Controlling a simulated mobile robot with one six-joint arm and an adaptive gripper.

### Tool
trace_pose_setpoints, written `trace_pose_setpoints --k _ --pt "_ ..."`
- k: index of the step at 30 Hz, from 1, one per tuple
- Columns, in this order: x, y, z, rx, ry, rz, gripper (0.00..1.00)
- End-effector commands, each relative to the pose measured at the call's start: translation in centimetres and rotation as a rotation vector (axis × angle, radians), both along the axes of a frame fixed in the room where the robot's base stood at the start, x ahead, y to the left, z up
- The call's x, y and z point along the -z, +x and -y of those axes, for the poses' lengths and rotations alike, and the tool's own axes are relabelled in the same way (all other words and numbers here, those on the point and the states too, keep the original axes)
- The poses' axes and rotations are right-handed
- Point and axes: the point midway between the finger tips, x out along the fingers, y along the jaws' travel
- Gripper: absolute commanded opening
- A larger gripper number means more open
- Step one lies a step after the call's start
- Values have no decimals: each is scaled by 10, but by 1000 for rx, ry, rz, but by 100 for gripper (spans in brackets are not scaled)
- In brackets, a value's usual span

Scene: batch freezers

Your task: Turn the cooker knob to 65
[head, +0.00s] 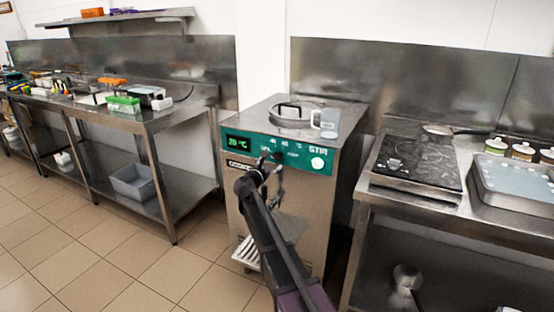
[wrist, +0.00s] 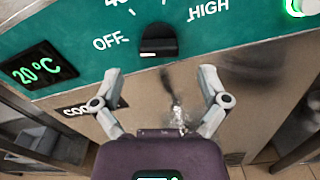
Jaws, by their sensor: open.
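The batch freezer, or cooker, (head: 290,180) stands in the middle of the head view, with a green control panel (head: 235,142). Its black cooker knob (wrist: 158,41) is at the upper middle of the wrist view, between the marks OFF and HIGH. A lit display (wrist: 38,66) reads 20 °C. My gripper (wrist: 160,76) is open and empty, its two fingers spread below and either side of the knob, apart from it. In the head view my gripper (head: 262,172) is in front of the panel and partly covers the knob area.
A white STIR button (head: 318,163) is on the panel's right. A clear jug (head: 326,122) and a round lid (head: 292,113) are on the machine's top. A steel table (head: 165,120) stands at left, and a counter with a black hob (head: 418,160) at right. Tiled floor is free at front left.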

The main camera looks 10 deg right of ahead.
Motion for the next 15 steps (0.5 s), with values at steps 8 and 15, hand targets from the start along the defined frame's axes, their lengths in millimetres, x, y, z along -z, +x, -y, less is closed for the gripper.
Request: trace_pose_setpoints --k 8,15 --pt "0 31 22 1 0 0 94" --pt "0 39 29 0 0 0 94"
